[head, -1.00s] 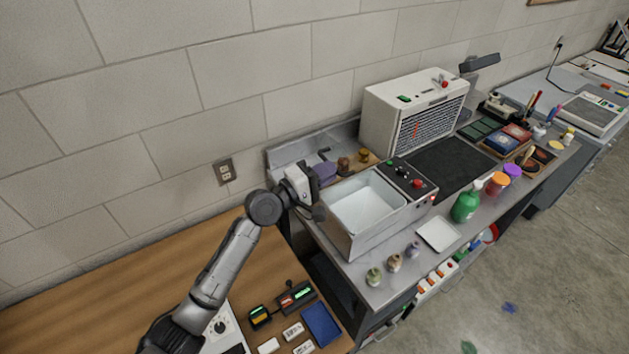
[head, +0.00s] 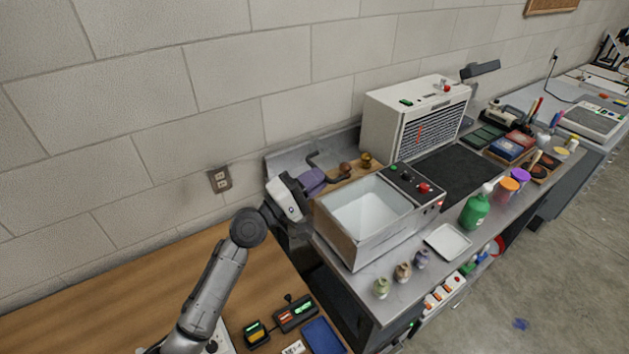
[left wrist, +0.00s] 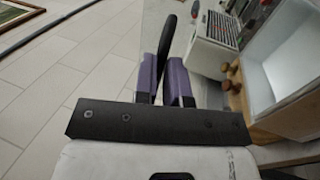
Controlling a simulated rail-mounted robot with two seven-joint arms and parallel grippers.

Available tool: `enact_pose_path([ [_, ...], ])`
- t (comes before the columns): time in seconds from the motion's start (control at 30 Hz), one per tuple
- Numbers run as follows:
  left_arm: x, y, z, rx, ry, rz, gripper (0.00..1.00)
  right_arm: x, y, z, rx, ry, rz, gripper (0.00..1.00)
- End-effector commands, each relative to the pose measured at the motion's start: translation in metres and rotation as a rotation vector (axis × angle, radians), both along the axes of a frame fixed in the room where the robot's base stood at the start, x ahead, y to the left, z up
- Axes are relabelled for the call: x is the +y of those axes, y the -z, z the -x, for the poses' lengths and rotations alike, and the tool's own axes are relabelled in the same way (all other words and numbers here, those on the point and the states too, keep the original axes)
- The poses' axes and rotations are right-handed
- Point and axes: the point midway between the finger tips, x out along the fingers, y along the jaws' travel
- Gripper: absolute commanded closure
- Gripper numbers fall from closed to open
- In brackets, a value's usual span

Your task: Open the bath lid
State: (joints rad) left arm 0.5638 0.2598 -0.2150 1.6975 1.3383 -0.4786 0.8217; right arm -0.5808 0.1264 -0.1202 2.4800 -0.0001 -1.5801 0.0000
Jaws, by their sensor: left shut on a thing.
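The bath (head: 338,241) is a grey metal box on the steel bench, with a pale interior and a black control panel (head: 412,185) at its right. In the head view my left gripper (head: 322,180) is at the bath's back left corner, its purple fingers above the rim. It is shut on a dark curved handle (head: 313,162). The left wrist view shows this dark handle (left wrist: 168,42) between the purple fingers (left wrist: 163,82). My right gripper is not in view.
A white ribbed unit (head: 412,115) stands behind the bath. Brown knobs (head: 346,168) are close to the fingers. Small jars (head: 402,271), a white tray (head: 447,241) and a green bottle (head: 475,208) stand in front and right. The block wall is close behind.

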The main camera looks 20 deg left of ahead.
Motion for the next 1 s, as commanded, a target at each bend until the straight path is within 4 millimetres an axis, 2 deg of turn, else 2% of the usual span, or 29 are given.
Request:
enact_pose_path([
  [0.1,0.0,0.0,0.0,0.001,0.001,0.0,1.0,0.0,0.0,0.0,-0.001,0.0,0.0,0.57],
  [0.13,0.0,0.0,0.0,0.001,0.001,-0.001,0.86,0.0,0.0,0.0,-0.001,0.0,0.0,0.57],
  [0.37,0.0,0.0,0.0,0.001,0.0,-0.001,0.64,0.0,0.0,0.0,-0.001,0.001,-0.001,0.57],
  [0.73,0.005,0.003,0.005,0.001,-0.001,0.0,0.63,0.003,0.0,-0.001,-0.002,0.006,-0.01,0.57],
  [1.0,0.034,0.018,0.041,0.001,-0.002,-0.003,0.63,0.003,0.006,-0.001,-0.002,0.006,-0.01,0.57],
])
